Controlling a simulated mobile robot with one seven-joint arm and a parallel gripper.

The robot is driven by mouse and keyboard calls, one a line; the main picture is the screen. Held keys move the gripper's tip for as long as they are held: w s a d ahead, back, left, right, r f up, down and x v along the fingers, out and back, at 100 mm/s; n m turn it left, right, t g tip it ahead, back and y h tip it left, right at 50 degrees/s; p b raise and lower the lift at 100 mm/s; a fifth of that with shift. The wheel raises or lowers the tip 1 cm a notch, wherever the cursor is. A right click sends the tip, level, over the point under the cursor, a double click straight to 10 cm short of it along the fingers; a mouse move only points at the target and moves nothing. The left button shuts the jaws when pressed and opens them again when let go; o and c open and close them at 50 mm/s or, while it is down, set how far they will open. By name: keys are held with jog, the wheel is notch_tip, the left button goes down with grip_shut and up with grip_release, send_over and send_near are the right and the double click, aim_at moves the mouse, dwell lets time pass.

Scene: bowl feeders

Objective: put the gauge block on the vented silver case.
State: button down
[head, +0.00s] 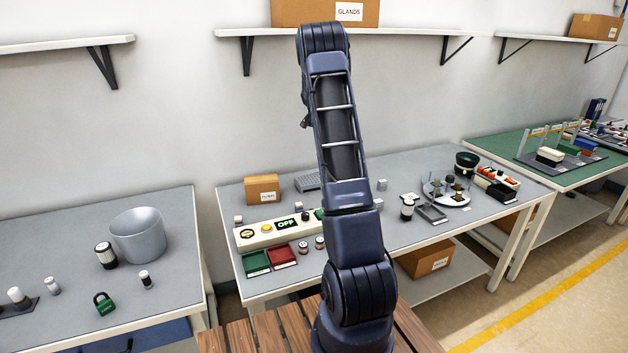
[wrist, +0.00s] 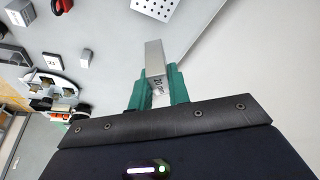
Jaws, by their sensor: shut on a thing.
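The gauge block (wrist: 154,62) is a silver rectangular bar with a "20 mm" marking, seen in the wrist view. My gripper (wrist: 157,85) has green fingers, shut on the block from both sides. The far end of the block sticks out past the fingertips. The vented silver case (wrist: 155,6), a pale box with rows of dark holes, is cut off by the top edge of the wrist view, apart from the block in the picture. In the head view the case (head: 307,182) stands at the back of the middle table, partly behind my arm. My arm hides the gripper and block there.
A cardboard box (head: 262,189) stands left of the case. A control panel with buttons (head: 279,231) and red (head: 283,256) and green (head: 256,263) trays lie in front. A small grey block (head: 382,184) stands right of my arm. A shelf (head: 410,33) hangs above.

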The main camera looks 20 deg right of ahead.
aim_at(315, 177)
jog(key=w+a+r+n, duration=0.1)
jog(key=a+r+n, duration=0.1)
jog(key=a, duration=0.2)
jog(key=shift+t, duration=0.4)
jog(key=f, duration=2)
jog(key=shift+w+d+f, duration=0.1)
jog(key=shift+w+d, duration=0.1)
jog(key=c, duration=1.4)
grip_release()
jog(key=shift+f, duration=0.1)
jog(key=shift+o, duration=0.4)
